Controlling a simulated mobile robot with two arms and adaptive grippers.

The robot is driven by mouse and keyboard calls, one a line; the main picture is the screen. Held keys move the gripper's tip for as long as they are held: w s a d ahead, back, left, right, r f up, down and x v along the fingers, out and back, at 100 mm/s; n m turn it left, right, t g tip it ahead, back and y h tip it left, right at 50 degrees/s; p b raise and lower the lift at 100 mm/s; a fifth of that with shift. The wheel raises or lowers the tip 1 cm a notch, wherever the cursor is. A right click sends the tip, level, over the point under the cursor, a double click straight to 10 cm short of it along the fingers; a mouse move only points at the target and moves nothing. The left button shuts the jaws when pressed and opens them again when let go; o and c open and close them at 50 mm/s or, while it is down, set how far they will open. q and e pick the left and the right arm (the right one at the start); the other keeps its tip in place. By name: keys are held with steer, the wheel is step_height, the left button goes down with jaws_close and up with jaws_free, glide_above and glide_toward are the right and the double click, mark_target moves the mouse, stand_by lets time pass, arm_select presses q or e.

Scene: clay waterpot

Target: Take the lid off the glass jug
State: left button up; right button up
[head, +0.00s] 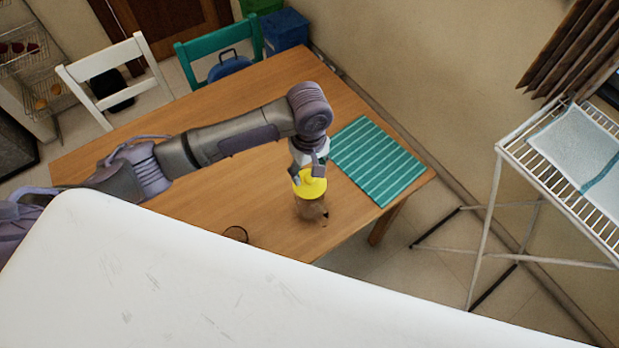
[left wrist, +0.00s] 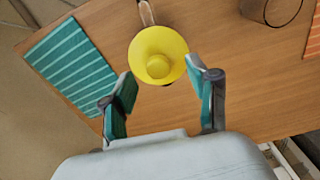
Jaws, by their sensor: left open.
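The glass jug (head: 312,210) stands on the wooden table near its front edge, with a yellow lid (head: 309,184) on top. In the left wrist view the round yellow lid (left wrist: 158,56) with its central knob covers most of the jug, and the jug's handle (left wrist: 146,13) sticks out past it. My left gripper (head: 308,176) is over the lid in the head view. In the left wrist view its fingers (left wrist: 163,88) are spread apart, with the lid just beyond their tips and nothing held. My right gripper is not in view.
A green striped mat (head: 379,160) lies right of the jug on the table (head: 245,185). A dark round-rimmed vessel (head: 236,234) stands at the table's front edge. Chairs (head: 118,75) are at the far side, a drying rack (head: 500,150) at right. The table's left part is clear.

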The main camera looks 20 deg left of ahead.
mark_target(310, 178)
arm_select(q)
step_height(310, 178, down, 2)
steer(key=shift+w+f+p, duration=0.1)
steer(key=shift+f+p, duration=0.15)
steer(key=shift+p, duration=0.2)
steer(key=shift+f, duration=0.85)
steer(key=c, duration=0.7)
jaws_close()
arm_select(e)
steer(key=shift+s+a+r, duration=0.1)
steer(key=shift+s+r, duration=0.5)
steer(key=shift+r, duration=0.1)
